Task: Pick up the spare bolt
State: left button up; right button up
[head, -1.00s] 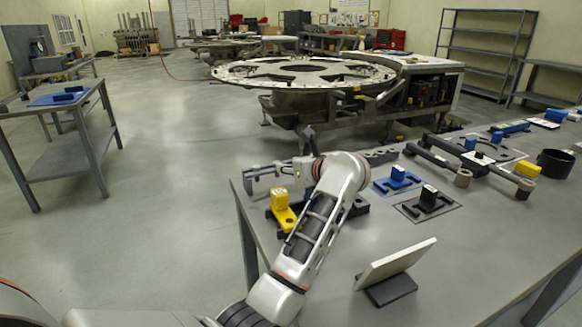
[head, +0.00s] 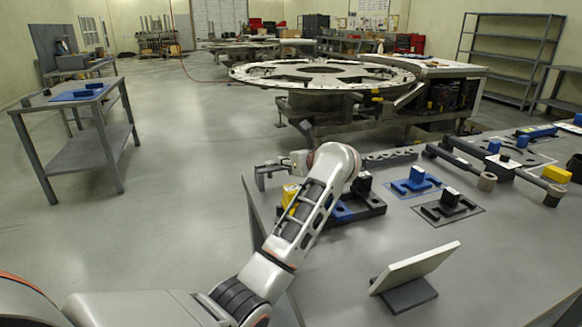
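I cannot make out a spare bolt for certain. A dark bar with several round holes or studs (head: 388,158) lies at the far edge of the workbench (head: 350,262). My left arm reaches in from the lower left over the bench's left end. My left gripper (head: 270,178) is beyond the arm's bend, by the bench's far left corner. Its fingers look spread, with nothing visible between them. My arm partly hides a yellow block (head: 289,193) and a dark base with a blue part (head: 345,212). My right gripper is not in view.
Blue (head: 415,185) and black (head: 448,203) fixtures sit on mats. A tilted white panel (head: 415,268) stands near the front. Dark bars with grey rollers (head: 487,181) and a yellow block (head: 556,174) lie to the right. A large round turret plate (head: 325,73) stands behind.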

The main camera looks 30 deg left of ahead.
pick_arm(q)
grip_shut()
jog(key=shift+r, duration=0.15)
